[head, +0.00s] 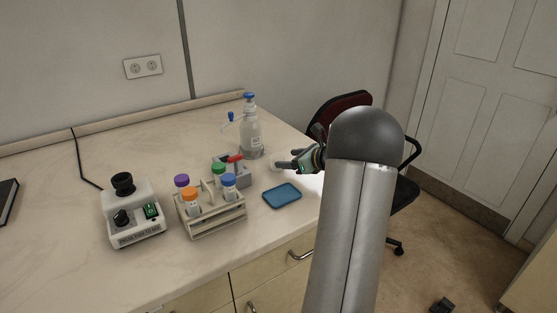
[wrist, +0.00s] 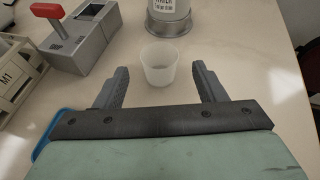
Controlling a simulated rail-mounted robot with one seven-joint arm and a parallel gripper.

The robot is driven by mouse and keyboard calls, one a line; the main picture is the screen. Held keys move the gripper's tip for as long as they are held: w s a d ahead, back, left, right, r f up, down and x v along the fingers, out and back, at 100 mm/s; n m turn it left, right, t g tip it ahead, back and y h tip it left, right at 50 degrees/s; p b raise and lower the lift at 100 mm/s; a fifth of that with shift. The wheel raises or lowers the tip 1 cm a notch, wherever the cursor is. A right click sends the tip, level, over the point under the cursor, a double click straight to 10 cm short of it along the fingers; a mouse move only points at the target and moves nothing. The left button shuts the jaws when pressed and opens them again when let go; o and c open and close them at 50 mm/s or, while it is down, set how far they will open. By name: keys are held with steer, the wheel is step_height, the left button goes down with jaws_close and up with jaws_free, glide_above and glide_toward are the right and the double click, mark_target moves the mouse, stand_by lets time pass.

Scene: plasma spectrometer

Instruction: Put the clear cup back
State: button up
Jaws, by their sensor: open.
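The clear cup (wrist: 158,66) stands upright on the bench in the wrist view. It is just ahead of my gripper (wrist: 160,82), near the gap between the two fingertips. My gripper is open and empty, with its fingers spread wider than the cup. In the head view my gripper (head: 283,164) reaches in from the right, low over the bench. The cup (head: 274,161) shows there only faintly beside the fingers.
A wash bottle (head: 251,135) stands just behind the cup. A grey device with a red lever (wrist: 75,35) and a tube rack (head: 215,220) are to the left. A mixer (head: 133,215) stands further left.

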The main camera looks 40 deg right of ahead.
steer(key=v, duration=0.4)
